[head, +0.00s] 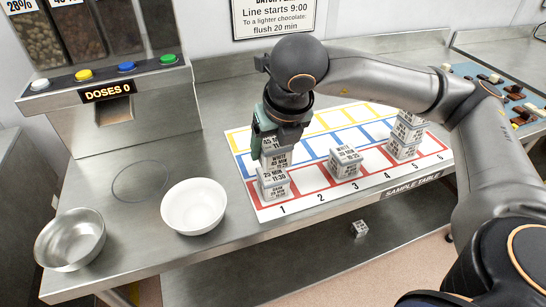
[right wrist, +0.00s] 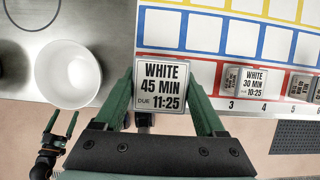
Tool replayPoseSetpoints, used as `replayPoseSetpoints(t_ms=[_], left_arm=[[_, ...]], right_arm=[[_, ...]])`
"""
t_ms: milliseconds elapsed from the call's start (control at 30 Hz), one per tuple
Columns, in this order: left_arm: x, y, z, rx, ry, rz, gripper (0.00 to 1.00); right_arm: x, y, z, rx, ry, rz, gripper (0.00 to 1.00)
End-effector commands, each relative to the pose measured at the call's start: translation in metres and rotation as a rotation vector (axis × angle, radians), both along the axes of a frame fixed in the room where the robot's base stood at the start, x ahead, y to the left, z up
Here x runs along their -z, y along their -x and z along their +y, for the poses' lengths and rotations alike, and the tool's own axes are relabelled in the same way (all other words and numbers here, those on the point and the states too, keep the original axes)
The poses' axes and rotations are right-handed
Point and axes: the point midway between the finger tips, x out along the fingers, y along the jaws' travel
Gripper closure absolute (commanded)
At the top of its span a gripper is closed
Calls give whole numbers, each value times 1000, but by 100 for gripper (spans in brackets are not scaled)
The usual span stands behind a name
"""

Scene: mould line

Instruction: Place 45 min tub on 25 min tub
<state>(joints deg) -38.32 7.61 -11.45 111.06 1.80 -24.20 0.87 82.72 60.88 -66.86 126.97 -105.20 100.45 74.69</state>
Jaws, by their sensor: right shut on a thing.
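My right gripper (head: 268,145) is shut on the white-labelled 45 min tub (head: 277,160), marked due 11:25. In the right wrist view the tub (right wrist: 162,83) sits upright between the green fingers (right wrist: 163,92). In the head view it is directly above the 25 min tub (head: 275,188), marked 11:30, at place 1 of the mat. I cannot tell whether the two touch. The 25 min tub is hidden in the right wrist view. My left gripper (right wrist: 61,123) shows small at the lower left of that view, fingers apart and empty, beyond the table's front edge.
A 30 min tub (head: 345,161) stands at place 3, and stacked tubs (head: 404,140) stand near place 5. A white bowl (head: 194,206) and a steel bowl (head: 70,240) are left of the mat (head: 240,150). A small tub (head: 360,229) lies below the table.

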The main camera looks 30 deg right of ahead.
Motion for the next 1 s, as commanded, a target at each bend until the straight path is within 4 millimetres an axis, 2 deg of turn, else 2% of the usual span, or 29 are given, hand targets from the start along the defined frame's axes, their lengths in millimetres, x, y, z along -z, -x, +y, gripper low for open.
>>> replayPoseSetpoints(t_ms=[67,233,700,733,967,1000], left_arm=[[1,0,2,-2,-2,2,0],[5,1,3,-4,-6,7,0],[11,1,-1,3,-2,10,0],[9,1,-2,6,0,10,0],[3,-2,-5,10,4,2,0],[3,-2,-5,9,4,1,0]], right_arm=[[10,-6,-3,4,2,4,90],[34,-5,-3,2,2,3,90],[43,-5,-2,2,0,0,90],[43,-5,-2,2,0,1,27],[41,-5,-2,3,1,1,1],[41,-5,-2,3,1,1,0]])
